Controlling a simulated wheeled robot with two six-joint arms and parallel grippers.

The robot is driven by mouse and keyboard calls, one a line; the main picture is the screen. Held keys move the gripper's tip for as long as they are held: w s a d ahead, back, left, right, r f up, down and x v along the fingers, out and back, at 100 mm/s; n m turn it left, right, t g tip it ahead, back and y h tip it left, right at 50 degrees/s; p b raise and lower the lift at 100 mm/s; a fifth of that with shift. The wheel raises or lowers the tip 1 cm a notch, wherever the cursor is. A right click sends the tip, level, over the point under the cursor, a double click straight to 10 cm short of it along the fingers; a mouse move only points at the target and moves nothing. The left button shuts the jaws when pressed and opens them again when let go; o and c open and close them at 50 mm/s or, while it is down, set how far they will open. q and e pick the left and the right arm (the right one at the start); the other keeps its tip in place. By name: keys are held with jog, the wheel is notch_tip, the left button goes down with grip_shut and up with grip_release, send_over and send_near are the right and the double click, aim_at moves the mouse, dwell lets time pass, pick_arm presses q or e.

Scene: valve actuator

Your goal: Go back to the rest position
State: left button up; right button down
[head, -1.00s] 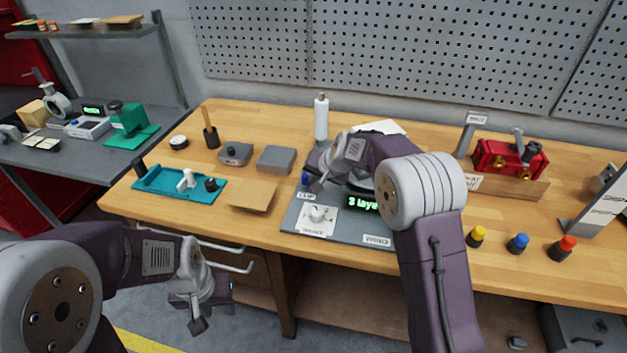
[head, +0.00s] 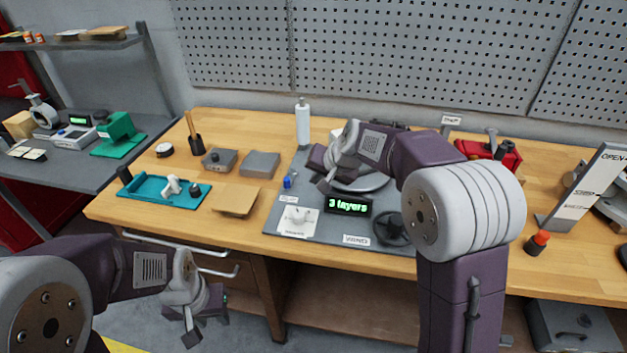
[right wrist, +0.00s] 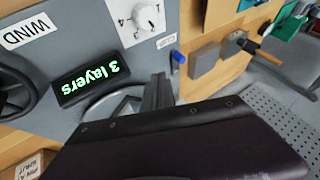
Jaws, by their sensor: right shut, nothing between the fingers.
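My right gripper (head: 324,180) hangs over the back left part of the grey winding station (head: 327,228), behind the "3 layers" display (head: 348,205). It is shut and holds nothing. In the right wrist view the dark gripper fingers (right wrist: 158,92) show near the display (right wrist: 90,82) and a round metal plate (right wrist: 97,108). My left gripper (head: 198,330) hangs low in front of the bench (head: 240,235), over the floor. Nothing shows in it, and its jaw gap is not clear.
The station has a dial, a blue knob (head: 287,182) and a black handwheel (head: 391,228). A teal tray (head: 150,190), grey blocks and a white bottle (head: 303,125) stand left and behind. A red device (head: 490,150) and an OPEN sign (head: 590,190) stand right. Bench drawer handles are near my left arm.

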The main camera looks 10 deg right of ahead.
jog(key=s+d+f+n+g+h+p, duration=0.1)
jog(key=s+d+f+g, duration=0.1)
jog(key=s, duration=0.7)
jog(key=s+d+f+n+g+h+p, duration=0.1)
jog(key=s+d+f, duration=0.3)
jog(key=s, duration=0.5)
jog(key=s+d+f+n+g+h+p, duration=0.1)
jog(key=s+d+f+g+p, duration=0.1)
jog(key=s, duration=0.7)
jog(key=shift+d+f+n+g+p, duration=0.3)
jog(key=shift+d+f+n+p, duration=0.15)
jog(key=shift+f, duration=0.35)
